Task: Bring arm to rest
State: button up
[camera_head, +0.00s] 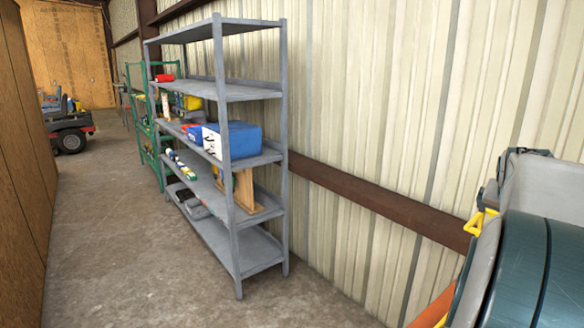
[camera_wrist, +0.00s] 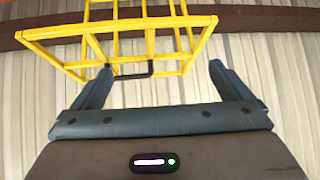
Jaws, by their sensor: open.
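My gripper (camera_wrist: 161,68) shows in the wrist view with its two blue-grey fingers spread wide apart. Nothing is held between them. A yellow tubular frame (camera_wrist: 118,29) lies beyond the fingertips, with a black bent bar (camera_wrist: 133,76) at its lower part. Whether the fingertips touch the frame, I cannot tell. In the head view I cannot make out my gripper.
A grey metal shelf (camera_head: 251,93) stands against the corrugated wall, holding a blue box (camera_head: 238,137) and small items. A green rack (camera_head: 149,150) and a wheeled machine (camera_head: 68,132) are farther back. Large dark green rounded shapes fill the lower right. The concrete floor at left is clear.

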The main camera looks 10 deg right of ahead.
jog(key=w+a+f+n+y, duration=0.1)
jog(key=a+f+n+y, duration=0.25)
jog(key=a, duration=0.95)
jog(key=a+f+n+y, duration=0.3)
jog(key=a+f, duration=0.2)
jog(key=a, duration=0.8)
jog(key=s+a+f+n, duration=0.2)
jog(key=s+a, duration=0.3)
jog(key=a, duration=0.3)
jog(key=s+a+f+n+g+y, duration=0.1)
jog(key=s+a+f+n, duration=0.2)
jog(key=s+a+f, duration=0.2)
jog(key=s+a, duration=0.1)
jog(key=a, duration=0.2)
jog(key=shift+a+g, duration=0.3)
jog(key=shift+w, duration=0.1)
